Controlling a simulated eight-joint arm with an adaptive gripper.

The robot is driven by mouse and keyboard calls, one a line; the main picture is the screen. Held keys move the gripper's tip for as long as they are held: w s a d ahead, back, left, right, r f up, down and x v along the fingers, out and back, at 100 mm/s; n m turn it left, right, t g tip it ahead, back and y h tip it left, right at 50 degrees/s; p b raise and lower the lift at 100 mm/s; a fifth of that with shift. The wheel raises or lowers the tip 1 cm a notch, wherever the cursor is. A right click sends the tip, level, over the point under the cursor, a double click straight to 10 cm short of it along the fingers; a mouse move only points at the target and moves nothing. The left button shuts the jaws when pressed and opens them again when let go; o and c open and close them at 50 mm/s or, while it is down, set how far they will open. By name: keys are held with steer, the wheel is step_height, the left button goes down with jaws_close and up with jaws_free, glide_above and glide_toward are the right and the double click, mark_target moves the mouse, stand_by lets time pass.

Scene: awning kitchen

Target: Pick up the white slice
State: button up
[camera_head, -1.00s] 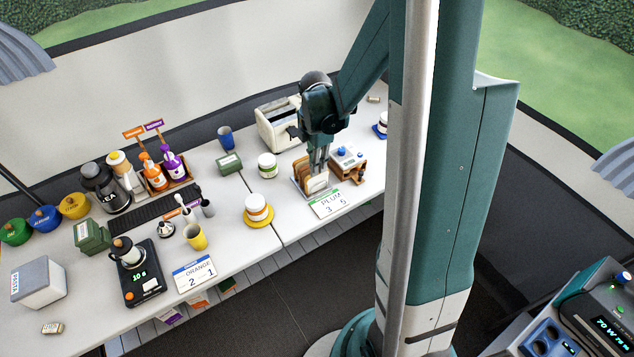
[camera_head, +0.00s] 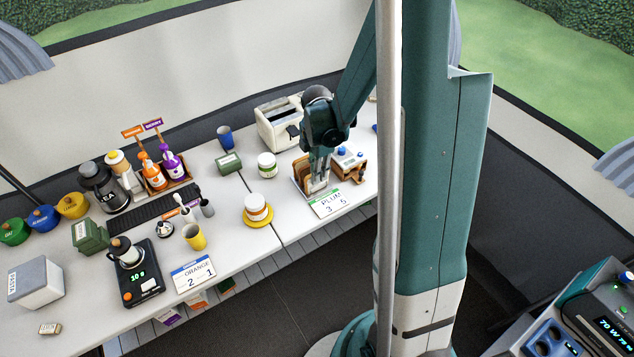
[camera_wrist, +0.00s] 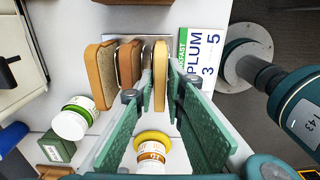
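The white slice (camera_wrist: 160,78) stands upright in the rack (camera_head: 299,187), pale-faced with a tan crust edge in the wrist view. In the head view it is mostly hidden by my gripper. My gripper (camera_wrist: 160,68) points down, with one teal finger on each side of the slice. Small gaps seem to show between the fingertips and the slice, so it looks open around it. Two browner slices stand to its left in the wrist view: a tan one (camera_wrist: 101,78) and a darker one (camera_wrist: 128,65), close to the left finger.
The PLUM card (camera_head: 329,202) lies just in front of the rack. A wooden box with a blue knob (camera_head: 347,158) stands close on the right, the toaster (camera_head: 276,126) behind. A green-labelled jar (camera_head: 267,165) and a jar on a yellow saucer (camera_head: 258,221) are to the left.

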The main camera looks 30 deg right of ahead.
steer(key=shift+f, duration=0.15)
steer(key=shift+c, duration=0.6)
steer(key=shift+c, duration=1.2)
steer(key=shift+r+p, duration=0.85)
steer(key=shift+r, duration=4.2)
